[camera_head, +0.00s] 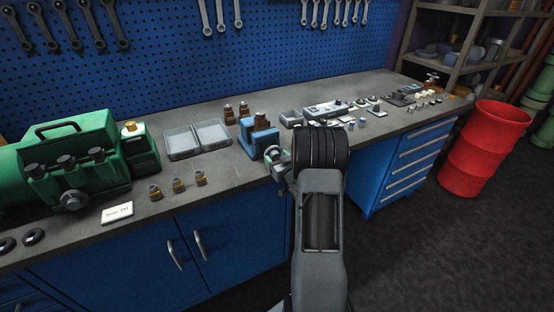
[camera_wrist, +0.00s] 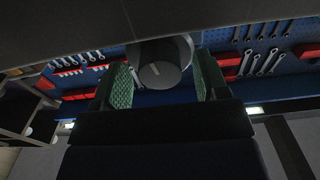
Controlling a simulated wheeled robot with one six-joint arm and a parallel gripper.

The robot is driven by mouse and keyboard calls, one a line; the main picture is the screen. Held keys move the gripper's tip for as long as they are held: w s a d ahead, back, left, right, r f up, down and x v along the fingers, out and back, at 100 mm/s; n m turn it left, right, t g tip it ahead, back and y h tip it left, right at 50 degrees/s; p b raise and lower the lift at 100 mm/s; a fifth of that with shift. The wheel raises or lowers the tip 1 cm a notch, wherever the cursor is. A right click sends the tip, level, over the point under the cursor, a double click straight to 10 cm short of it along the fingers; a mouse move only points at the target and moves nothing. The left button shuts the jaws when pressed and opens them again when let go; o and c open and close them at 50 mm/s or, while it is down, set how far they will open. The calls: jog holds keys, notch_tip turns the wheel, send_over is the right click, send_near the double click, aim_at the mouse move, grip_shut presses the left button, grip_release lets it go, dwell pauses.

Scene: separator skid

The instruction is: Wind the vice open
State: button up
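The blue vice (camera_head: 258,139) stands on the front edge of the workbench. My gripper (camera_head: 277,163) is at the vice's front end, and my arm hides part of that area in the head view. In the wrist view a grey round knob or screw end (camera_wrist: 161,74) lies between the two green-padded fingers of my gripper (camera_wrist: 165,85). The fingers are apart, with a gap showing on each side of the knob. Whether the knob is in reach of the fingertips is hard to judge. The vice jaws are small in view, and their gap is unclear.
On the workbench (camera_head: 226,178), a green machine (camera_head: 75,160) stands left, with brass fittings (camera_head: 178,186) and clear trays (camera_head: 196,138) nearer the vice. Grey parts (camera_head: 338,107) lie right. A blue drawer unit (camera_head: 411,165) and red barrel (camera_head: 484,148) stand right.

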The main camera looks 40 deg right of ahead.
jog(key=c, duration=0.9)
jog(key=shift+f+b, duration=0.1)
jog(key=shift+b, duration=0.35)
